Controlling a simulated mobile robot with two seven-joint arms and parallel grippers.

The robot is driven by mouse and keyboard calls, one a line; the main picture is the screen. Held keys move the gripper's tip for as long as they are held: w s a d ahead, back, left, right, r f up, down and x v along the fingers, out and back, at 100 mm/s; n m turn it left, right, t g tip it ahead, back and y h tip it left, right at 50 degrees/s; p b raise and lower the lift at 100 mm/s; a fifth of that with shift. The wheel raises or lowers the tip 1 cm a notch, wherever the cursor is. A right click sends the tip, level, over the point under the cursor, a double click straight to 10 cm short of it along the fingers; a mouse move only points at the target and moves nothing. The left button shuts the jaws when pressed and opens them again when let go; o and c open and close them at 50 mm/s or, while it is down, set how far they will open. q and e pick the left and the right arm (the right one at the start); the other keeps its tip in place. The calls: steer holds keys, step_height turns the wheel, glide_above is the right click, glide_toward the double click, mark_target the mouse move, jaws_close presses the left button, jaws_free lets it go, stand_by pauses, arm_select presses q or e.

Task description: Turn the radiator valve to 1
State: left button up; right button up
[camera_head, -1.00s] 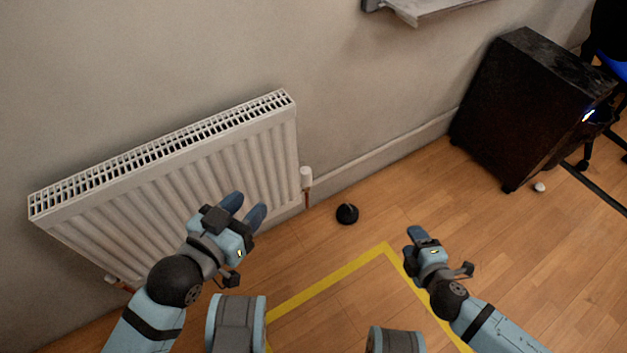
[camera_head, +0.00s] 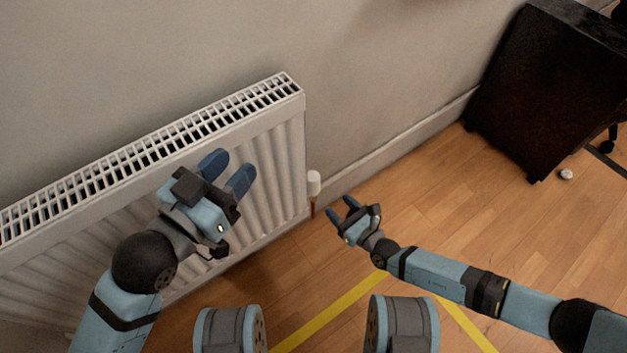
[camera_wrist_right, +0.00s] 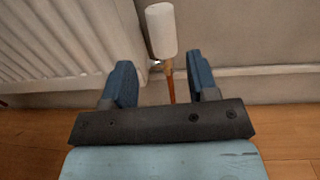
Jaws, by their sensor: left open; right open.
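The white radiator (camera_head: 275,150) stands against the wall at the left in the head view. Its white valve (camera_head: 314,183) sits upright at the radiator's right end on a copper pipe. In the right wrist view the valve (camera_wrist_right: 161,31) shows ahead of and between the fingertips, apart from them; no number on it can be read. My right gripper (camera_head: 342,208) is open and empty, just right of and nearer than the valve. My left gripper (camera_head: 228,170) is open and empty in front of the radiator's ribbed face.
A black cabinet (camera_head: 545,90) stands at the right by the wall, with a small white object (camera_head: 566,174) on the floor beside it. Yellow tape (camera_head: 335,312) marks the wooden floor. The floor between valve and cabinet looks clear.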

mark_target(317, 184)
steer(key=b+x, duration=0.2)
steer(key=x, duration=0.7)
steer(key=shift+w+a+f+b, duration=0.1)
steer(key=shift+w+a+b, duration=0.1)
steer(key=shift+w+b, duration=0.15)
steer(key=shift+w+a, duration=0.3)
steer(key=shift+w, duration=0.05)
arm_select(q)
steer(key=shift+w+a+r+m+t+h, duration=0.1)
steer(key=shift+w+a+m+t+h, duration=0.1)
steer(key=shift+w+a+m+t, duration=0.25)
steer(key=shift+w+r+m+t+h, duration=0.1)
steer(key=shift+w+m+t+h, duration=0.15)
steer(key=shift+m, duration=0.4)
arm_select(e)
steer(key=c, duration=0.7)
steer(key=shift+o, duration=0.3)
